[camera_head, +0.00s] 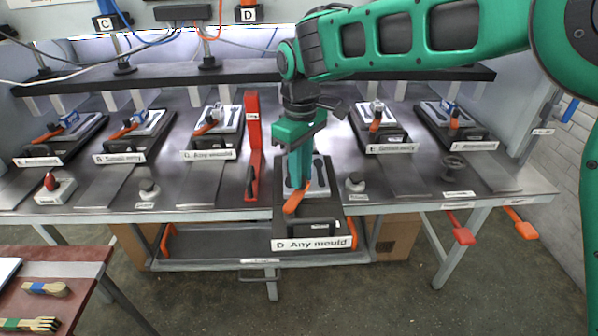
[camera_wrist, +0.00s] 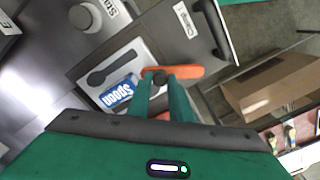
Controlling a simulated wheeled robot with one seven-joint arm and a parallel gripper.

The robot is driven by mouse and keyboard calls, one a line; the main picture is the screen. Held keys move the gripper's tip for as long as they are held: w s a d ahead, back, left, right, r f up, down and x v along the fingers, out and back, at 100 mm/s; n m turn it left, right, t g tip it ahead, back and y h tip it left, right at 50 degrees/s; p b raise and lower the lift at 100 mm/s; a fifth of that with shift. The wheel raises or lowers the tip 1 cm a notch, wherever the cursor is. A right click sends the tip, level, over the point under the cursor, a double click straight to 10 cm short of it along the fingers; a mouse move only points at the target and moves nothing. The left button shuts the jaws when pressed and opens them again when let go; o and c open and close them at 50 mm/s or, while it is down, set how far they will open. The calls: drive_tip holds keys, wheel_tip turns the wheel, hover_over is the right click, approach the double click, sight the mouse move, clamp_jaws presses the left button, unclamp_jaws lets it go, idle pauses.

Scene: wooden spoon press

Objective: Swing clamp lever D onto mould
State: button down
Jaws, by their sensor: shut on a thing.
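Station D, labelled "D. Any mould" (camera_head: 312,243), is a dark sliding plate that extends past the bench's front edge. The pale mould (camera_head: 319,172) with a dark spoon-shaped hollow lies on it, partly hidden behind my arm. The mould also shows in the wrist view (camera_wrist: 117,56), with a blue "Spoon" tag on it. The orange clamp lever D (camera_head: 294,203) lies beside my fingers; in the wrist view the lever (camera_wrist: 189,72) reaches to the right from the fingertips, near the mould's edge. My gripper (camera_wrist: 160,82) points down and is shut on the lever.
Any mould" (camera_head: 209,155), and two to the right. A red upright post (camera_head: 253,145) stands close to the left of my gripper. Small knobs (camera_head: 355,183) flank station D. A red side table (camera_head: 62,283) is front left.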

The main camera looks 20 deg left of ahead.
drive_tip(key=shift+s+a, duration=0.15)
drive_tip(key=c, duration=1.6)
unclamp_jaws()
drive_tip(key=shift+c, duration=0.2)
drive_tip(key=shift+o, duration=0.3)
drive_tip(key=shift+r, duration=0.1)
wheel_tip(320, 180, up, 11)
drive_tip(key=shift+f, duration=0.2)
